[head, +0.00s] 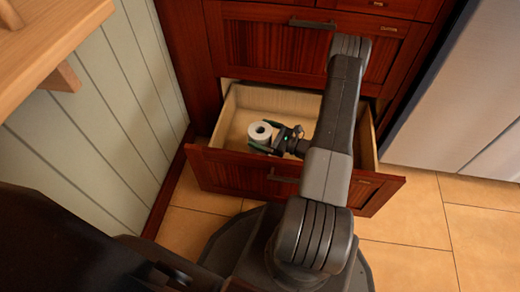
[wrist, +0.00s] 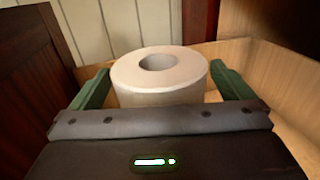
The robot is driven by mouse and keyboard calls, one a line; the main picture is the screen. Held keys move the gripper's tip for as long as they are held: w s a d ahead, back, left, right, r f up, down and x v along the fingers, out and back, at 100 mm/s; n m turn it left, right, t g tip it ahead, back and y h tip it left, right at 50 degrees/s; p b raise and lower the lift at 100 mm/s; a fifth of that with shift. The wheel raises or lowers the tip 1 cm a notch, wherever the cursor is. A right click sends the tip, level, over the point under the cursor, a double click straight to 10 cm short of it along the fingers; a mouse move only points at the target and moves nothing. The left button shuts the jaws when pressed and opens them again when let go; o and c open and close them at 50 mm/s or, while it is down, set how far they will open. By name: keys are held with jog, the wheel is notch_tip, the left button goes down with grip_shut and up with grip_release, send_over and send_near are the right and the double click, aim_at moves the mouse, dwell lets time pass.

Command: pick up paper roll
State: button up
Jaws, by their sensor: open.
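The paper roll (head: 260,132) is white and upright, inside the pulled-out drawer (head: 230,173) toward its left part. In the wrist view the paper roll (wrist: 160,72) stands between the two green fingers, with small gaps visible on both sides. My gripper (head: 264,140) reaches down into the drawer from the right, open around the roll. It also shows in the wrist view (wrist: 162,90). The roll's lower part is hidden behind the gripper body in the wrist view.
The drawer's wooden walls (wrist: 285,75) stand close around the gripper. Closed cabinet fronts (head: 265,50) rise behind it. A pale panelled wall (head: 105,110) is at the left, with a wooden shelf (head: 50,30) above. A grey appliance (head: 455,100) is at the right. Tiled floor (head: 405,225) shows in front.

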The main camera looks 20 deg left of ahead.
jog(key=shift+a, duration=0.5)
jog(key=c, duration=1.3)
